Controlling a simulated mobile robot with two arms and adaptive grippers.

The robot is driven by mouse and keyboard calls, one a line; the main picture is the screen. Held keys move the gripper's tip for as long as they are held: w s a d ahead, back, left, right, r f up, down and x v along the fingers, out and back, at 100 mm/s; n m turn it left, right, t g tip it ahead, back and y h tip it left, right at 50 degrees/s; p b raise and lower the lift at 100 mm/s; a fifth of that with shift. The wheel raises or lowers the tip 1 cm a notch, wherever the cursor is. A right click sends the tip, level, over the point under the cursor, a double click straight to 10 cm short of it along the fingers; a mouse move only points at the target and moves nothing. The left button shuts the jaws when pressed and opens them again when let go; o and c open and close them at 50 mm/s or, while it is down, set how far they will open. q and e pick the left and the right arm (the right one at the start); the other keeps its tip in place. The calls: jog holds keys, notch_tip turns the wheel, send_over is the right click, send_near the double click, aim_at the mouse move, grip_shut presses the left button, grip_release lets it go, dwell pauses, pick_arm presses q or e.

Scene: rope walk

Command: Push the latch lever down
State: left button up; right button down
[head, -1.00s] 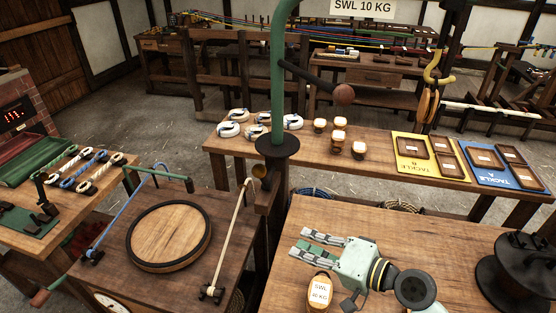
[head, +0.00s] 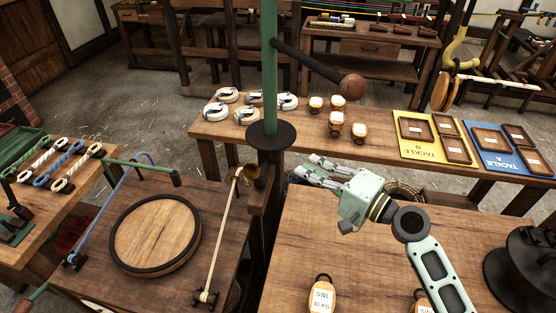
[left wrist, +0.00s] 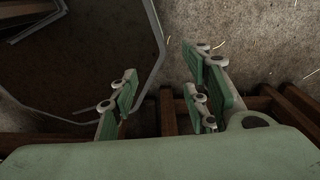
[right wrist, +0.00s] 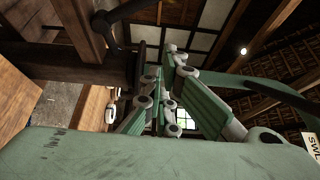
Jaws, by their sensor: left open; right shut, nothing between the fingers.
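The lever I take for the latch lever (head: 312,65) is a dark bar with a brown ball knob (head: 352,87) on the green post (head: 270,75). It slopes down to the right from the post. My right gripper (head: 312,167) is shut and empty, right of the post and below the knob, apart from the lever. Its fingers also show shut in the right wrist view (right wrist: 160,88). My left gripper (left wrist: 165,82) shows only in the left wrist view, open and empty above the floor.
A round wooden lid (head: 155,236) lies on the left bench. The back bench holds white coils (head: 247,114), small wooden blocks (head: 336,123), a yellow tackle board (head: 432,151) and a blue one (head: 492,162). A dark round fixture (head: 525,265) stands at the right.

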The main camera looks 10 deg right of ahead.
aim_at(256, 176)
jog(key=p+x, duration=0.4)
jog(key=x, duration=0.7)
pick_arm(q)
notch_tip(256, 176, up, 6)
jog(key=w+p, duration=0.2)
jog(key=shift+r, duration=0.15)
pick_arm(e)
jog(key=s, duration=0.2)
jog(key=s+a, duration=0.1)
jog(key=s, duration=0.1)
jog(key=shift+s+a+f, duration=0.1)
pick_arm(q)
jog(key=shift+w, duration=0.1)
jog(key=shift+w, duration=0.1)
